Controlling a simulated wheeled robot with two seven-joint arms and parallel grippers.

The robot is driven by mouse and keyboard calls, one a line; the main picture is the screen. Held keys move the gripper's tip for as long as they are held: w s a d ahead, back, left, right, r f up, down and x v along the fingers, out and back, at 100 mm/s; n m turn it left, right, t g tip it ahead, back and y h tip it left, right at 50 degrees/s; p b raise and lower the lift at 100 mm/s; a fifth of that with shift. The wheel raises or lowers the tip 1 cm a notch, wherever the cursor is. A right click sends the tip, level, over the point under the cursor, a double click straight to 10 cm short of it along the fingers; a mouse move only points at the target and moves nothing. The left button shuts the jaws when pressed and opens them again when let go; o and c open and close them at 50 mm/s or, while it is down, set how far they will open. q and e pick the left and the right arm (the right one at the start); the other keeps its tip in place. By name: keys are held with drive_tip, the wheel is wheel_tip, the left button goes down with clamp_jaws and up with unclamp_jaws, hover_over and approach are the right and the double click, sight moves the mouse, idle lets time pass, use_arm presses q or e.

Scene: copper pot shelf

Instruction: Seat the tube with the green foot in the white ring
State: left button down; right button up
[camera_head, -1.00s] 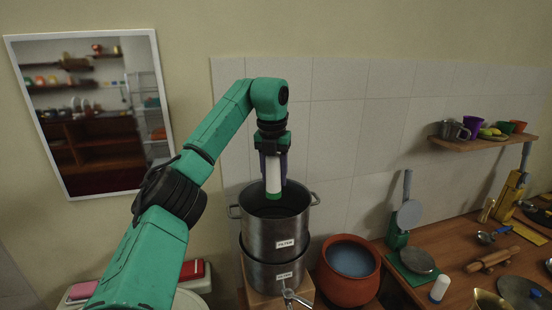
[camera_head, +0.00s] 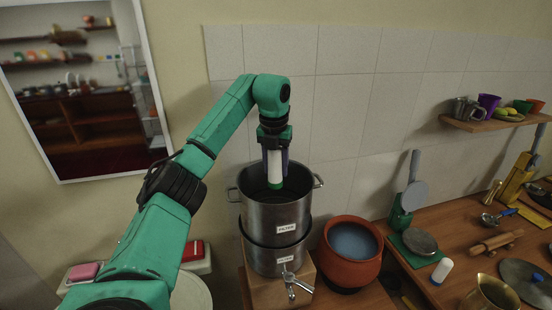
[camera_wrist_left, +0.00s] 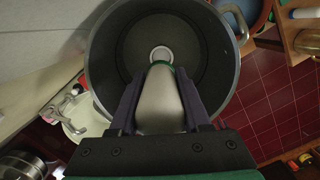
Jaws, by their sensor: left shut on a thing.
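My left gripper (camera_head: 274,150) is shut on the white tube (camera_head: 275,168) and holds it upright at the mouth of the steel filter pot (camera_head: 278,212). The tube's green foot (camera_head: 275,185) points down. In the left wrist view, the tube (camera_wrist_left: 160,100) lies between the fingers, and its green foot (camera_wrist_left: 163,66) shows at its far end. The white ring (camera_wrist_left: 161,54) is on the pot's dark floor, partly covered by the foot. I cannot tell the gap between foot and ring. My right gripper is not in view.
The pot stands on a second steel pot (camera_head: 275,259) with a tap (camera_head: 296,287). A clay pot (camera_head: 350,252) of liquid stands close at right. A white tube with a blue foot (camera_head: 442,270) is on the counter. A tiled wall (camera_head: 350,120) rises behind.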

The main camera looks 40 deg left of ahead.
sight(276, 186)
use_arm(q)
drive_tip(key=shift+s+d+f, duration=0.1)
drive_tip(key=shift+s+f, duration=0.05)
drive_tip(key=shift+f, duration=0.35)
drive_tip(key=shift+s+d+f, duration=0.1)
drive_tip(key=shift+s+f, duration=0.05)
drive_tip(key=shift+f, duration=0.3)
drive_tip(key=shift+w+a+f, duration=0.1)
drive_tip(key=shift+w+f, duration=0.05)
drive_tip(key=shift+f, duration=2.1)
wheel_tip(276, 186, down, 5)
drive_tip(key=b, duration=0.5)
drive_tip(key=shift+f+b, duration=0.4)
drive_tip(key=shift+f, duration=0.55)
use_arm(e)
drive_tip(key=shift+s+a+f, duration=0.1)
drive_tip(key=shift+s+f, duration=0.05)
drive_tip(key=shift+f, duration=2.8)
use_arm(q)
drive_tip(key=shift+f, duration=0.3)
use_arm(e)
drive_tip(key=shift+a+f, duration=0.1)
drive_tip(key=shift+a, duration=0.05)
use_arm(q)
drive_tip(key=shift+c, duration=1.4)
unclamp_jaws()
